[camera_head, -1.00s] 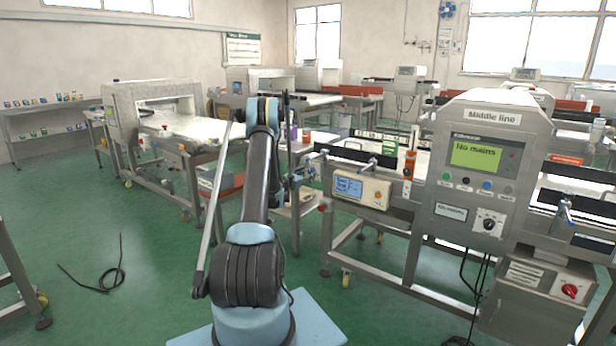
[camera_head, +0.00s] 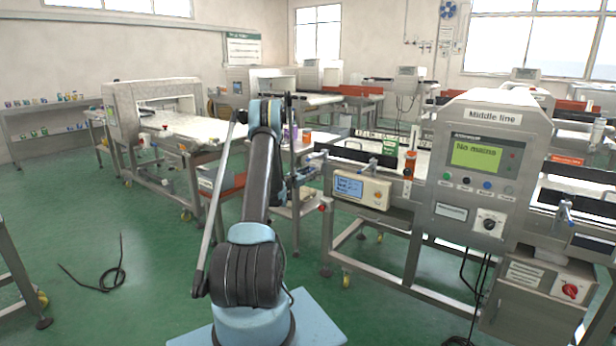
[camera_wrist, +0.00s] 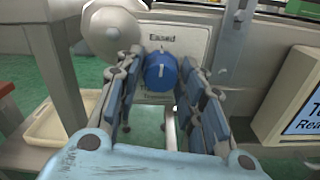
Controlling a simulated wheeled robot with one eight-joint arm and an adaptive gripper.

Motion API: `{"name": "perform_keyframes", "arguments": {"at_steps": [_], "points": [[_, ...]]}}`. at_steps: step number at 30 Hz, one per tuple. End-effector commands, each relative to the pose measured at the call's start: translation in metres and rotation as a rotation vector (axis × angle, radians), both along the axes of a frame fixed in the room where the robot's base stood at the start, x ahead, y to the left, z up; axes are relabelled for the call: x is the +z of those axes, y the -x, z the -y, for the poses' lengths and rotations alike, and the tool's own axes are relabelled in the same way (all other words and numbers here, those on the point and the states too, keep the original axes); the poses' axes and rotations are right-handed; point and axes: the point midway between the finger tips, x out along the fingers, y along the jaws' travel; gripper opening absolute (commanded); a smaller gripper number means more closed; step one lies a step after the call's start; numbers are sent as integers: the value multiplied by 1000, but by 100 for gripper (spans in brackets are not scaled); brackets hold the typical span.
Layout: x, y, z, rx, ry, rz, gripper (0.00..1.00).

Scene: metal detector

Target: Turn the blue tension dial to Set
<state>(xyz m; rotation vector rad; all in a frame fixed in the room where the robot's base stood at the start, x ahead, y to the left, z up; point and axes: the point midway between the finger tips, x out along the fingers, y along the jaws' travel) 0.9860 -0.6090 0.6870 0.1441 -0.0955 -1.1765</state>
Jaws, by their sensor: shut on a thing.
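The blue tension dial (camera_wrist: 161,72) sits on a pale plate (camera_wrist: 190,40) in the wrist view, with its white pointer line standing about upright. A label above it seems to read "Eased"; the lettering below is partly covered and unreadable. My gripper (camera_wrist: 161,70) has its two fingers on either side of the dial and is shut on it. In the head view my gripper (camera_head: 306,173) is at the left end of the middle conveyor, small and partly hidden by my arm, and the dial cannot be made out.
A control box with a blue screen (camera_head: 361,190) is just right of my gripper; it also shows in the wrist view (camera_wrist: 292,100). A grey roller or round end (camera_wrist: 113,32) is close to the left finger. The "Middle line" detector (camera_head: 487,170) stands at right. Green floor is open at left.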

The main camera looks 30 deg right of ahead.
Motion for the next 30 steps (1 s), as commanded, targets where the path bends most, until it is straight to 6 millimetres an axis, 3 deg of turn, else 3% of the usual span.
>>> {"name": "perform_keyframes", "arguments": {"at_steps": [11,30], "points": [[0,0,2,0,-61,149,12],[0,1,3,-3,-288,700,12]]}}
